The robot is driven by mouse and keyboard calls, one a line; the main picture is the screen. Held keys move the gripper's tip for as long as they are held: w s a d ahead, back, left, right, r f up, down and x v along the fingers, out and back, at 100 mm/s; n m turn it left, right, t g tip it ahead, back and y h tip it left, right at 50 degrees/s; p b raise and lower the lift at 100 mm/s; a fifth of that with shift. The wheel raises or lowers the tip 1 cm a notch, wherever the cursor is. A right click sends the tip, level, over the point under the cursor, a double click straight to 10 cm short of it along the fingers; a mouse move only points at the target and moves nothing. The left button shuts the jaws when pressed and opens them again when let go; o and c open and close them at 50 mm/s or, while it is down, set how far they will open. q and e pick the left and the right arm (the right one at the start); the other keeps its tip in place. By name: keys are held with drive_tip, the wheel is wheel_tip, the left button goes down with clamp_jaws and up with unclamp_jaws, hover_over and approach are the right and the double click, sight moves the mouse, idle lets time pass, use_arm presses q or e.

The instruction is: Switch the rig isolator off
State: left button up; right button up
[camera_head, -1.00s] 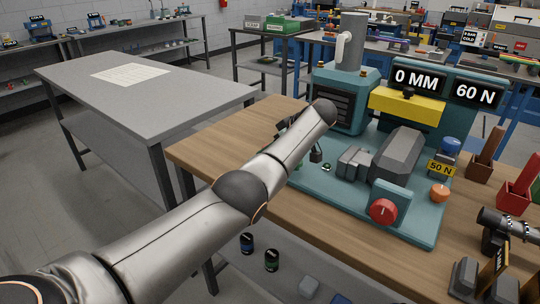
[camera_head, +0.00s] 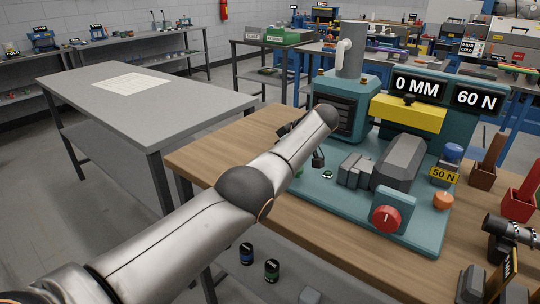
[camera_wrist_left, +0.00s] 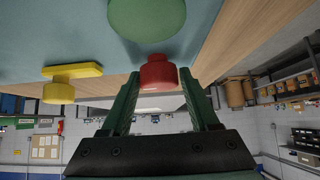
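The teal rig (camera_head: 425,225) stands on the wooden bench with displays reading 0 MM and 60 N. A red round knob (camera_head: 386,218) with a pale upright mark sits on its front housing; I cannot read whether it is the isolator. My left arm crosses in front of the rig's left side and hides part of it; its gripper is mostly hidden in the head view. In the left wrist view my left gripper (camera_wrist_left: 160,95) is open, with a red knob (camera_wrist_left: 158,72) between and beyond its fingertips, no grip visible. A yellow knob (camera_wrist_left: 72,84) and a green disc (camera_wrist_left: 148,15) are nearby. My right gripper is not in view.
An orange knob (camera_head: 443,200) and a blue knob (camera_head: 453,151) are on the rig's right side. Brown (camera_head: 486,165) and red (camera_head: 523,203) holders and a black clamp-like tool (camera_head: 503,230) stand at the right. The grey table (camera_head: 190,110) at the left holds only a sheet.

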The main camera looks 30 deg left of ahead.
use_arm(q)
drive_tip(key=shift+o, duration=1.3)
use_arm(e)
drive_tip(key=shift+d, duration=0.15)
use_arm(q)
drive_tip(key=p+v, duration=0.1)
drive_tip(key=v, duration=1)
drive_tip(key=shift+s+d+r, duration=0.1)
drive_tip(key=shift+d+r, duration=0.05)
drive_tip(key=shift+r, duration=0.1)
drive_tip(key=shift+d+r, duration=0.3)
drive_tip(key=shift+d, duration=0.1)
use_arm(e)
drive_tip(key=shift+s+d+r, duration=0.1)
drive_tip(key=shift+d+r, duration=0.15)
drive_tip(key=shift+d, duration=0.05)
